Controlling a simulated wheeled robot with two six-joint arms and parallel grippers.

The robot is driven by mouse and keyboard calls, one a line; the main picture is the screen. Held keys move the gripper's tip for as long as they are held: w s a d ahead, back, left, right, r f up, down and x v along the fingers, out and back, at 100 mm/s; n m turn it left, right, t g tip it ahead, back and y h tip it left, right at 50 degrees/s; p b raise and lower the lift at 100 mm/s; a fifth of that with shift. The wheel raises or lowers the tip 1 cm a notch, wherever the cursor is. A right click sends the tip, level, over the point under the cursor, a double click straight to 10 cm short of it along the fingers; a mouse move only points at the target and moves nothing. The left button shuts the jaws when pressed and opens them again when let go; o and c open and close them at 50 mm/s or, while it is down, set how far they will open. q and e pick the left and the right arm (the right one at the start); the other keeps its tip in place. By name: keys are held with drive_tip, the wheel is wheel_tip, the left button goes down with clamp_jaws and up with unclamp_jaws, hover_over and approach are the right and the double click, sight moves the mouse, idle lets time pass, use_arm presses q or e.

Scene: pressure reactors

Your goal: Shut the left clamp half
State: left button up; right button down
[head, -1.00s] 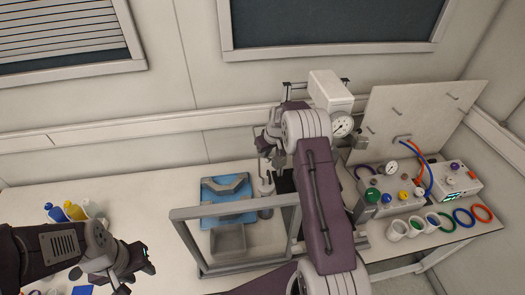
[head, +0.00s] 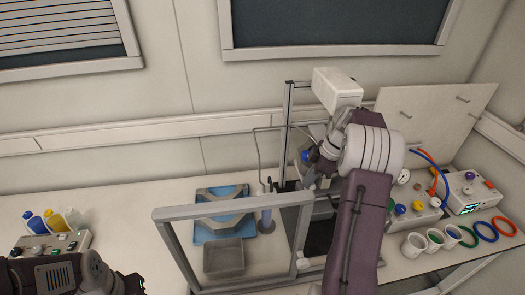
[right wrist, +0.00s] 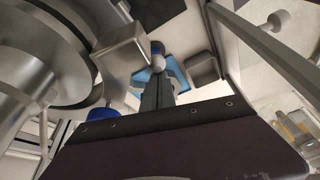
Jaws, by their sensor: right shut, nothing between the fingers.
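My right gripper (head: 316,178) is at the reactor stand (head: 289,130), below the white box on top, with its fingers shut and empty. In the right wrist view its dark fingers (right wrist: 157,92) point away beside a large round metal body (right wrist: 50,60), seemingly the reactor. A square-edged metal block (right wrist: 125,48) juts from that body near the fingertips; I cannot tell whether it is the left clamp half or whether they touch. In the head view my right arm hides most of the reactor and its clamp. My left gripper (head: 128,284) is at the bottom edge, its fingers unclear.
A framed guard (head: 175,212) stands in front of the reactor. A blue mat (head: 208,232) with grey parts and a grey bin (head: 224,258) lie left of it. A control box (head: 470,190), cups and coloured rings are at right. The bench between the bottles and mat is clear.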

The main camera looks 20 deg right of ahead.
sight(318, 181)
drive_tip(key=shift+s+d, duration=0.45)
drive_tip(key=shift+d, duration=0.2)
drive_tip(key=shift+s+d, duration=0.4)
drive_tip(key=shift+d, duration=0.2)
